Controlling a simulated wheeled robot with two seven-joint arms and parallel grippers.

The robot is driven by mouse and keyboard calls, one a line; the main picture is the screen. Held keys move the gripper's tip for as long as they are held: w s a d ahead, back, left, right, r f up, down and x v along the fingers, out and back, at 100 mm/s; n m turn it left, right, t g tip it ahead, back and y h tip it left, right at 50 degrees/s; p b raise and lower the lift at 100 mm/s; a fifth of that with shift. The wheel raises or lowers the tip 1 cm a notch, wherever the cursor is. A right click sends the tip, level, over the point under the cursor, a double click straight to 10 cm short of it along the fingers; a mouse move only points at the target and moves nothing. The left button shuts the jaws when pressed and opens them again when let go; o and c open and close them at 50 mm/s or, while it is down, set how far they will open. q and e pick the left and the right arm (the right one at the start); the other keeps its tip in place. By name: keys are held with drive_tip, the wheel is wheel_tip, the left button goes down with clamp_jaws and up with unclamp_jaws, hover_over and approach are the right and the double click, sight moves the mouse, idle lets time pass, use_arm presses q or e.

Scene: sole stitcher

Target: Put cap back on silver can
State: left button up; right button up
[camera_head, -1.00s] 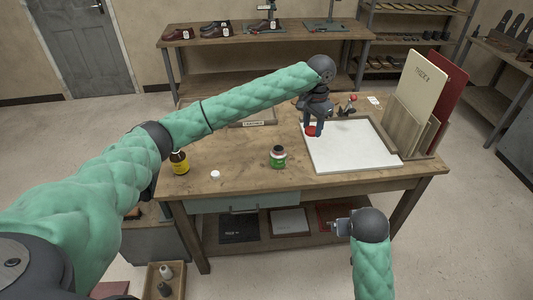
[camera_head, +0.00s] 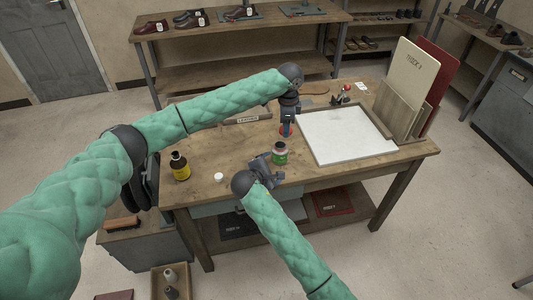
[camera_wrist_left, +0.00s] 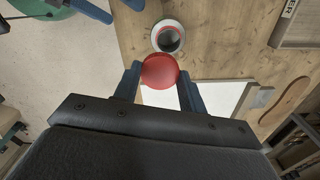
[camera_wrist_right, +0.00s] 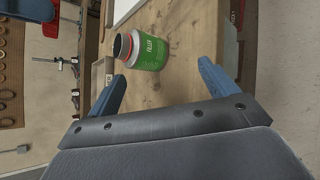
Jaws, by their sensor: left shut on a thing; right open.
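The can (camera_head: 280,153), with a green "FILLER" label and a silver rim, stands open and upright on the table. The left wrist view looks into its dark mouth (camera_wrist_left: 168,38), and it also shows in the right wrist view (camera_wrist_right: 147,50). My left gripper (camera_head: 287,128) is shut on the red cap (camera_wrist_left: 160,72), holding it near the can, apart from the mouth. The cap also shows in the head view (camera_head: 286,132). My right gripper (camera_head: 267,161) is open beside the can; in its wrist view the can is ahead, between the fingers.
A dark bottle with a yellow label (camera_head: 180,166) and a small white lid (camera_head: 218,177) stand to the left on the table (camera_head: 225,150). A white board (camera_head: 345,136) lies to the right, with a rack of upright panels (camera_head: 402,112) at its far side.

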sight(281, 153)
use_arm(q)
drive_tip(key=shift+w+a+f+m, duration=0.1)
drive_tip(key=shift+w+a+m, duration=0.1)
drive_tip(key=shift+a+m, duration=0.3)
drive_tip(key=shift+w+a+f+m, duration=0.1)
drive_tip(key=shift+w+a+m, duration=0.1)
drive_tip(key=shift+a+m, duration=0.25)
use_arm(e)
drive_tip(key=n, duration=0.2)
drive_tip(key=w+a+n, duration=0.1)
drive_tip(key=shift+f+t+h, duration=0.3)
use_arm(q)
drive_tip(key=shift+w+a+m, duration=0.1)
drive_tip(key=shift+m, duration=0.35)
use_arm(e)
drive_tip(key=shift+w+a+r+n, duration=0.1)
drive_tip(key=shift+w+r+n, duration=0.1)
drive_tip(key=shift+n, duration=0.7)
use_arm(q)
drive_tip(key=shift+m, duration=0.9)
use_arm(e)
drive_tip(key=n, duration=0.2)
drive_tip(key=shift+r+n+t, duration=0.3)
drive_tip(key=shift+t, duration=0.1)
use_arm(q)
drive_tip(key=shift+w+m, duration=0.1)
drive_tip(key=shift+m, duration=0.8)
use_arm(e)
drive_tip(key=shift+w+a+n, duration=0.1)
drive_tip(key=shift+n, duration=1.2)
